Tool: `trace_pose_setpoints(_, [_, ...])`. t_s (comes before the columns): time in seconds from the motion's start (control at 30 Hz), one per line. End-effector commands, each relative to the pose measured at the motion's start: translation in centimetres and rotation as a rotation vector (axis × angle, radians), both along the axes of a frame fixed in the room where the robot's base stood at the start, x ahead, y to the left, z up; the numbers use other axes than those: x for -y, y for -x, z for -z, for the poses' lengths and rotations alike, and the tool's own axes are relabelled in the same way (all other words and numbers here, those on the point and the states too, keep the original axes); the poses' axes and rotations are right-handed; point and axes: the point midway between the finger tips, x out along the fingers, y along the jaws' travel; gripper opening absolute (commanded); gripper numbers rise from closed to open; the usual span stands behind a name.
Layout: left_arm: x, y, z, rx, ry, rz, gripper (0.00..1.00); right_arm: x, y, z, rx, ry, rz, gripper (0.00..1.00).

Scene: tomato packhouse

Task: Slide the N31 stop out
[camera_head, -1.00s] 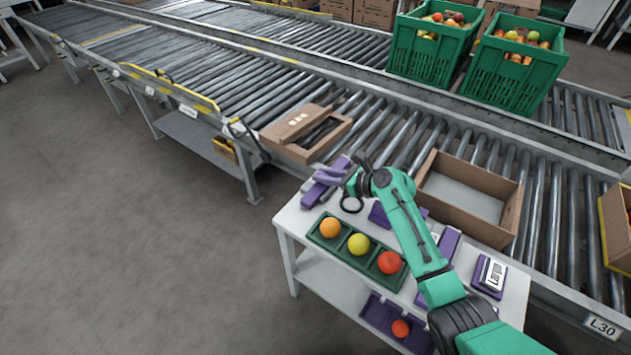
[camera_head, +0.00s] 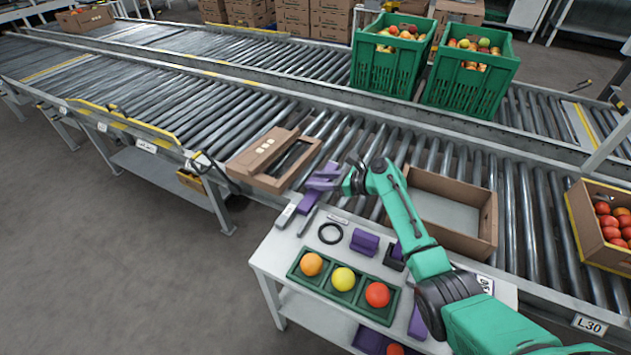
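My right gripper (camera_head: 338,181) is over the conveyor's near edge, just beyond the small white table. Purple pieces (camera_head: 312,196) show at its tip. I cannot tell whether they are its fingers or something held, or how far it is open. No N31 label is readable, so I cannot pick out the N31 stop. A yellow-edged rail (camera_head: 140,122) runs along the near conveyor edge at left, with a small label (camera_head: 146,146) too small to read. My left gripper is not in view.
An open brown carton (camera_head: 272,160) lies left of the gripper, an empty box (camera_head: 450,205) right of it. The table (camera_head: 262,262) holds a black ring (camera_head: 330,233), purple blocks (camera_head: 364,242) and a green fruit tray (camera_head: 296,270). Green crates (camera_head: 392,75) stand behind. A sign (camera_head: 589,325) reads L.30.

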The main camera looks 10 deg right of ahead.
Motion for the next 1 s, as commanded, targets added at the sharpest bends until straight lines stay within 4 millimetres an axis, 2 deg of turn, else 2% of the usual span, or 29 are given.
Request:
trace_pose_setpoints(0.3, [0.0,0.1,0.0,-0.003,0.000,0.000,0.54,-0.1,0.1,0.1,-0.004,-0.002,-0.003,0.55])
trace_pose_setpoints(0.43, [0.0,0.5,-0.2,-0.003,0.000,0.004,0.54,0.6,0.6,-0.3,-0.005,-0.002,-0.002,0.55])
trace_pose_setpoints(0.57, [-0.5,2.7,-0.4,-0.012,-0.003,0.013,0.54,2.2,1.8,-1.4,-0.005,0.000,-0.003,0.55])
trace_pose_setpoints(0.7, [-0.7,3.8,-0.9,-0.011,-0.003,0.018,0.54,4.6,3.6,-2.6,-0.004,0.002,-0.002,0.55])
trace_pose_setpoints(1.0, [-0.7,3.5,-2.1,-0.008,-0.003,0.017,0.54,9.5,7.1,-4.9,-0.005,0.000,-0.002,0.55])
